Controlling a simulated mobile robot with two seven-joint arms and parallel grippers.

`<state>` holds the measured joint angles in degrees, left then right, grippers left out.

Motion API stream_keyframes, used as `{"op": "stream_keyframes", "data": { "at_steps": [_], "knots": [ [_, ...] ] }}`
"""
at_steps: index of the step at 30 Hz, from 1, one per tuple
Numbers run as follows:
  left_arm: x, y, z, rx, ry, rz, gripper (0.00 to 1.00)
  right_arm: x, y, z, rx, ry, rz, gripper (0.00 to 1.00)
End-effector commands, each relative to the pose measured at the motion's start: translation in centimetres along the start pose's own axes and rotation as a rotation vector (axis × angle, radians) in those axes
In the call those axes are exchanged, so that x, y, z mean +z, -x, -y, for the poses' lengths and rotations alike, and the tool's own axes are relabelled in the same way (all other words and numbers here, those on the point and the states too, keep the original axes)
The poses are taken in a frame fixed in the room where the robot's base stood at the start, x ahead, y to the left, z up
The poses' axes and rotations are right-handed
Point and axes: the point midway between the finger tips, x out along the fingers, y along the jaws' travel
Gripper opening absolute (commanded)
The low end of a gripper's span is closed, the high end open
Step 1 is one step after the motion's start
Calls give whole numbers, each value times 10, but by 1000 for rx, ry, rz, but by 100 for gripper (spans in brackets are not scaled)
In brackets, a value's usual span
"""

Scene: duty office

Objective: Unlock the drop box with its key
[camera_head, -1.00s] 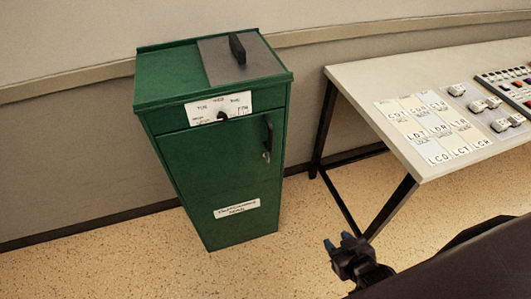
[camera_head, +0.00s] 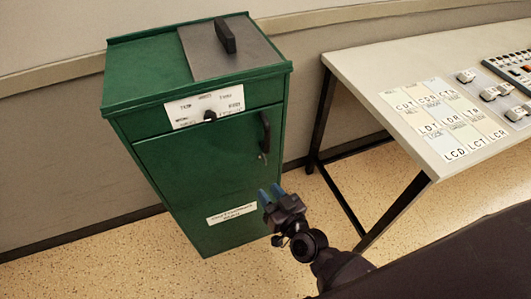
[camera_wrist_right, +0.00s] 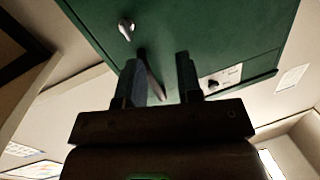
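The green drop box (camera_head: 185,170) stands against the wall, its door shut. A dark upright handle (camera_head: 265,132) is on the right of its door. A small silver piece, seemingly the key in its lock (camera_head: 263,157), sits just below the handle; it also shows at upper left in the right wrist view (camera_wrist_right: 126,28). My right gripper (camera_head: 270,194) is in front of the door's lower right, below the key. In the right wrist view its fingers (camera_wrist_right: 160,85) are apart with nothing held; the dark handle shows beyond them. My left gripper is out of view.
A white label with a dark knob (camera_head: 209,116) is above the door. A grey plate with a black handle (camera_head: 226,38) is on the box top. A control desk (camera_head: 365,75) with dark legs stands to the right. Speckled floor is open in front of the box.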

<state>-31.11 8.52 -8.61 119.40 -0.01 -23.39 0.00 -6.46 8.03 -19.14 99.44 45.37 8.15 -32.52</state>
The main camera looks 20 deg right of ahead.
Motion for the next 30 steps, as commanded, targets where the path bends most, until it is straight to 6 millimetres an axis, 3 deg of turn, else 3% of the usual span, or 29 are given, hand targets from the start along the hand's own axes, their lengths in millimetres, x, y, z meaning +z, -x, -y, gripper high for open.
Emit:
{"op": "stream_keyframes", "data": {
  "at_steps": [6,14,30],
  "knots": [
    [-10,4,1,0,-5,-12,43,2,7,-23,158,86,-70,33],
    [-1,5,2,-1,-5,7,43,-2,2,-28,186,171,-82,33],
    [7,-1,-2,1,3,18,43,-8,-77,-42,184,169,-80,33]
  ]
}}
